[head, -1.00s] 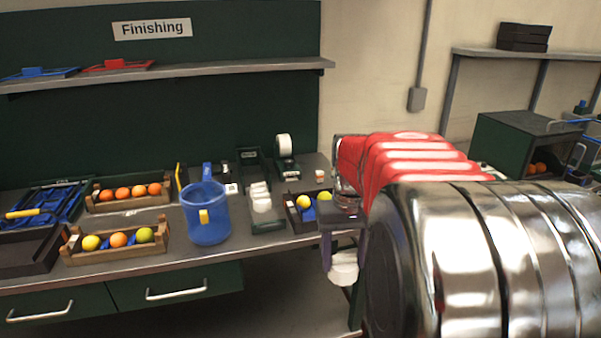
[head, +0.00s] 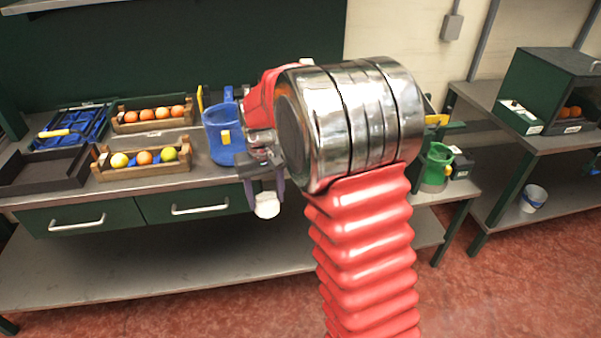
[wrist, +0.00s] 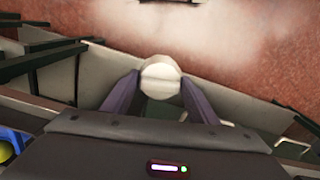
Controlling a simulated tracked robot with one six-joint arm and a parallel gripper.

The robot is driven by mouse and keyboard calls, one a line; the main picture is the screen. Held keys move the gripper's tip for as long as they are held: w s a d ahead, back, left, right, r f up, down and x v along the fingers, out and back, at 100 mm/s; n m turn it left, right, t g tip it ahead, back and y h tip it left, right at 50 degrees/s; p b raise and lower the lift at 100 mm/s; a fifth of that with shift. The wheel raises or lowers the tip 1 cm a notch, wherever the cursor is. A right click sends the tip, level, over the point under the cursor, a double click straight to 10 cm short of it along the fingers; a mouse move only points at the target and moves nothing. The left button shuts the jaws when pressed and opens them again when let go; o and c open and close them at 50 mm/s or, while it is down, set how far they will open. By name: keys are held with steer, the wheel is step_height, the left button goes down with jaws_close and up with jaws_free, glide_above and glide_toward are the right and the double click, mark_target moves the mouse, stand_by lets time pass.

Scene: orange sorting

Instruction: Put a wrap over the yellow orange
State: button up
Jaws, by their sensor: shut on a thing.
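My gripper (head: 265,186) is shut on a white rounded thing (head: 267,206), probably the wrap, held in the air in front of the bench edge. In the wrist view the white thing (wrist: 160,78) sits between the two purple fingers.
A blue jug (head: 222,140) stands on the bench just behind my gripper. A second crate (head: 125,128) of oranges is behind the first. A black tray (head: 40,172) lies at left. My arm hides the bench's right part; a green mug (head: 436,165) shows beyond it.

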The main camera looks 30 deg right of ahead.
steer(key=w+a+f+n, duration=0.1)
steer(key=a+f, duration=0.2)
steer(key=a, duration=0.3)
steer(key=shift+w+a, duration=0.1)
